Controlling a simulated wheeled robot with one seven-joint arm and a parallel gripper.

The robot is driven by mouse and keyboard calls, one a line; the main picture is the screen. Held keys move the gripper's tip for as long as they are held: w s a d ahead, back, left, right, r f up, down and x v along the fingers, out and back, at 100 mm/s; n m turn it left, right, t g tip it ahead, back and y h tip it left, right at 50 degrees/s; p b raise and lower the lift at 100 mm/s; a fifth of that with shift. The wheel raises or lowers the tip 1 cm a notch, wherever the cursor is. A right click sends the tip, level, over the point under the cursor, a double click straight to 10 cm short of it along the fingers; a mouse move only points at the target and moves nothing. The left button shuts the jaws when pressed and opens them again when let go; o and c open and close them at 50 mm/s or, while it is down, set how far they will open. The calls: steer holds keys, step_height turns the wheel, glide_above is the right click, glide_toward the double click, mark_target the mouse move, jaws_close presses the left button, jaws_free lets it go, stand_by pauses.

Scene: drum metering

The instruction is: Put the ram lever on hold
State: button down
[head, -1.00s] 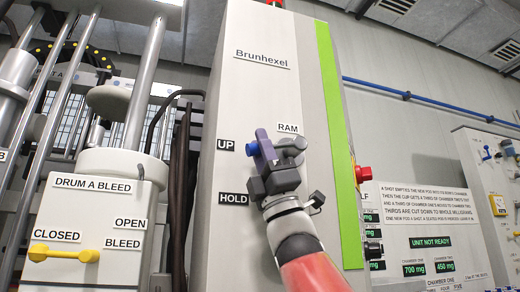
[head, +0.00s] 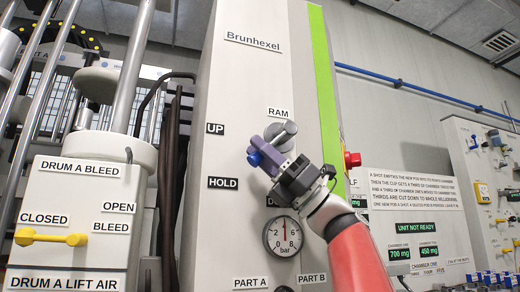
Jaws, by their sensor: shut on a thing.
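The ram lever's blue knob (head: 254,159) shows on the grey Brunhexel cabinet (head: 250,85), below the RAM label (head: 278,112). It stands at a height between the UP label (head: 215,128) and the HOLD label (head: 223,183), level with neither. A grey round hub (head: 286,131) shows above and right of the knob. My gripper (head: 272,158) is shut on the lever, reaching in from the lower right. Its jaws hide much of the lever's arm. A third label, starting with D (head: 272,200), is partly covered by my gripper.
A pressure gauge (head: 283,237) sits just below my gripper, above the PART A and PART B labels. A red button (head: 352,160) juts from the cabinet's right side. A yellow drum bleed handle (head: 50,238) is at the left. A status board (head: 415,225) stands right.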

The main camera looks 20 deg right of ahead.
steer(key=shift+r, duration=0.1)
steer(key=c, duration=1.2)
jaws_free()
steer(key=b+v, duration=0.3)
steer(key=v, duration=0.5)
steer(key=shift+d, duration=0.1)
